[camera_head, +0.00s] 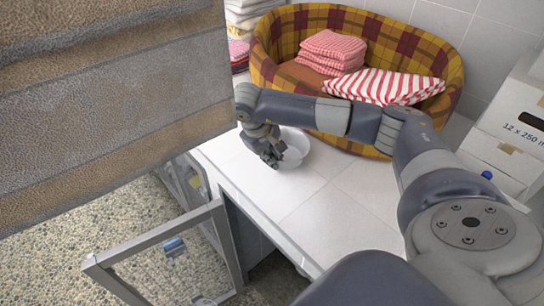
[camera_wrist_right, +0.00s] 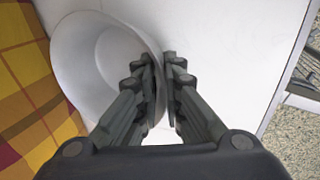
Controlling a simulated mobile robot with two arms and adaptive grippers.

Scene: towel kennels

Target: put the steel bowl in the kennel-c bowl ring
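A pale, whitish bowl (camera_head: 294,148) is on the white counter, in front of the plaid pet bed. My right gripper (camera_head: 270,157) reaches down at the bowl's left-front rim and hides part of it. In the right wrist view the bowl (camera_wrist_right: 85,60) shows large, and the two fingers of my right gripper (camera_wrist_right: 161,75) stand close together on either side of its rim, one inside and one outside. They look shut on the rim. My left gripper is not in view. A framed kennel door (camera_head: 160,238) stands open at lower left. I cannot make out a bowl ring or a kennel letter.
The yellow-and-red plaid bed (camera_head: 440,110) holds folded red cloths (camera_head: 332,48) and a striped cushion (camera_head: 385,86). White boxes (camera_head: 505,130) stand at right. A large brown-and-grey striped panel (camera_head: 110,100) blocks the upper left. The counter's front (camera_head: 310,210) is clear; pebbled floor lies below.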

